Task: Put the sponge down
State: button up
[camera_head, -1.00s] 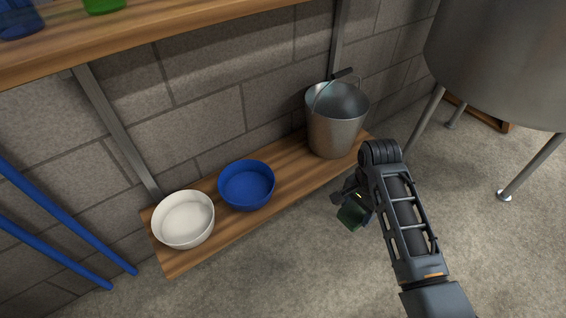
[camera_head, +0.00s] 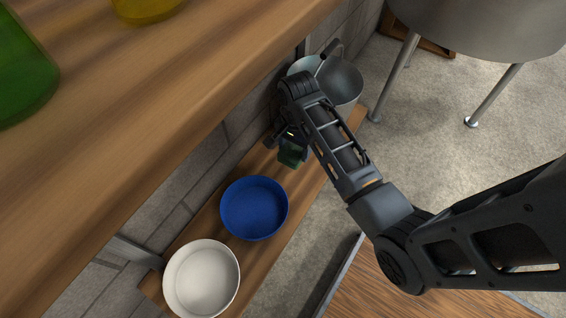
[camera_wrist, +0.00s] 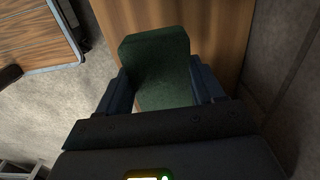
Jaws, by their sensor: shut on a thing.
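The sponge (camera_wrist: 156,62) is a dark green block held between the two fingers of my gripper (camera_wrist: 165,92) in the wrist view. In the head view the sponge (camera_head: 292,152) shows small below my gripper (camera_head: 284,140), over the low wooden shelf (camera_head: 226,190), between the blue bowl and the metal bucket. The wrist view shows the shelf's wood (camera_wrist: 222,30) behind the sponge. I cannot tell whether the sponge touches the shelf. My gripper is shut on the sponge, and its fingertips are partly hidden by my arm in the head view.
A blue bowl (camera_head: 254,208) and a white bowl (camera_head: 202,278) stand on the low shelf. A metal bucket (camera_head: 345,82) stands at its far end. An upper shelf (camera_head: 150,110) with bottles overhangs at left. A steel tank (camera_head: 480,25) stands at upper right.

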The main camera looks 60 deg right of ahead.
aim_at(293, 173)
notch_tip(293, 173, down, 10)
jog(key=b, duration=0.4)
jog(key=shift+r, duration=0.15)
jog(key=o, duration=1.1)
